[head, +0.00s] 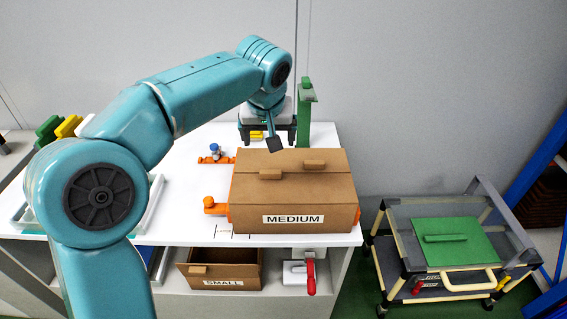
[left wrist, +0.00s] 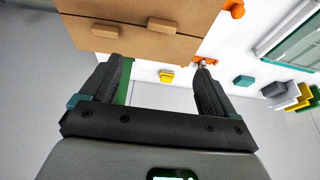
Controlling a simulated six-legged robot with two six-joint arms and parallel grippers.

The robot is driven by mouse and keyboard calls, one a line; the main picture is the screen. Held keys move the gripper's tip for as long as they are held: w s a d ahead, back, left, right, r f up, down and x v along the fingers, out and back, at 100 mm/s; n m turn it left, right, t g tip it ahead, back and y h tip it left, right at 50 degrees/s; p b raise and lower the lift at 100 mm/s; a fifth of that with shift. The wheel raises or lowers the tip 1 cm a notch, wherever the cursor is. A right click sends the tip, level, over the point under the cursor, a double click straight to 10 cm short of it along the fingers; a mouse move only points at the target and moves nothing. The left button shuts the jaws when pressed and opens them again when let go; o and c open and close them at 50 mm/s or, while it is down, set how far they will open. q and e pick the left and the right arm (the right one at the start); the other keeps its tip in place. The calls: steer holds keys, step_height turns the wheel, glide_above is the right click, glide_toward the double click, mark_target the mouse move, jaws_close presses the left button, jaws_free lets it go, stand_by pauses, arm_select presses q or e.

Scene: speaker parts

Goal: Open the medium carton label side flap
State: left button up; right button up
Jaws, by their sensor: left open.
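The brown medium carton (head: 335,194) stands on the white table with its MEDIUM label (head: 293,219) facing me. Its top flaps lie flat and closed, with two raised tabs: the left, nearer tab (head: 271,174) and the right, farther tab (head: 314,164). In the left wrist view, the carton top (left wrist: 130,40) is at the upper left, with both tabs visible. My left gripper (head: 261,138) is behind the carton's far edge, its fingers apart and pointing down. Nothing is between the fingertips in the left wrist view (left wrist: 157,64). My right gripper is not in view.
A green post (head: 304,115) stands just right of my left gripper. Orange clamps (head: 215,206) lie left of the carton. A small carton (head: 222,270) sits on the shelf below. A cart with a green panel (head: 460,243) stands at right.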

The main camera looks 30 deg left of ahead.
mark_target(271, 171)
arm_select(q)
steer(key=x, duration=1)
steer(key=p+x, duration=0.1)
steer(key=x, duration=0.4)
steer(key=shift+s+a+f, duration=0.2)
steer(key=shift+f, duration=0.2)
steer(key=shift+s+d, duration=0.1)
